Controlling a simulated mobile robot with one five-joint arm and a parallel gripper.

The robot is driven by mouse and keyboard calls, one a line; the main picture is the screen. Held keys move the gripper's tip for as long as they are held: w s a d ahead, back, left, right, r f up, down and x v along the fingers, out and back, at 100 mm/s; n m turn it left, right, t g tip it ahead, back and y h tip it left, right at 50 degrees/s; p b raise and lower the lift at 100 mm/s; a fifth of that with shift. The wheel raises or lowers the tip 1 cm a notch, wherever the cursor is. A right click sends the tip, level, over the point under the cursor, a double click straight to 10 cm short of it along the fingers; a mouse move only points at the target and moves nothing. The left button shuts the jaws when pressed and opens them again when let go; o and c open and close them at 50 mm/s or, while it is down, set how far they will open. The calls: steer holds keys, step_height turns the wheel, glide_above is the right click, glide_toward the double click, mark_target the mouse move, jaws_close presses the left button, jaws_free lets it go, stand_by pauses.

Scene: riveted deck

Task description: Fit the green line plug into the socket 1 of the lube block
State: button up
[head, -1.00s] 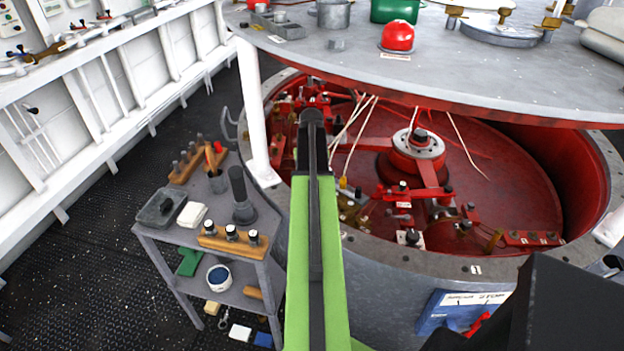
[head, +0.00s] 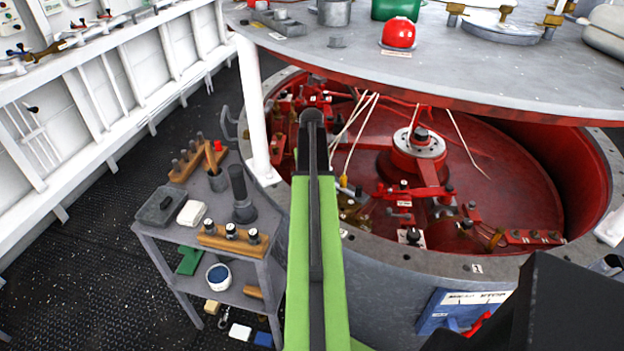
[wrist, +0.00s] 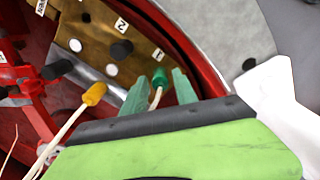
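The lube block (wrist: 92,28) is a brass block in the upper left of the wrist view, with number labels 1 and 2 and several dark or pale round spots. The green line plug (wrist: 160,77) is at the block's end close to label 1, a pale cord running from its near end. My gripper (wrist: 160,80) has its two green fingers on either side of the plug, with gaps showing, so it looks open. How deep the plug sits in socket 1 is hidden. In the head view the block (head: 354,212) is small, and my arm hides the gripper.
A yellow plug (wrist: 94,94) on a pale cord is left of my fingers. The red drum interior (head: 500,180) holds red levers and hanging cords. Its grey rim (wrist: 225,40) lies close to the right. A grey cart (head: 165,235) with tools stands at left.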

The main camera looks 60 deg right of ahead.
steer(key=shift+o, duration=1)
steer(key=shift+r, duration=0.1)
step_height(320, 180, up, 12)
steer(key=p, duration=1.2)
steer(key=shift+w, duration=0.1)
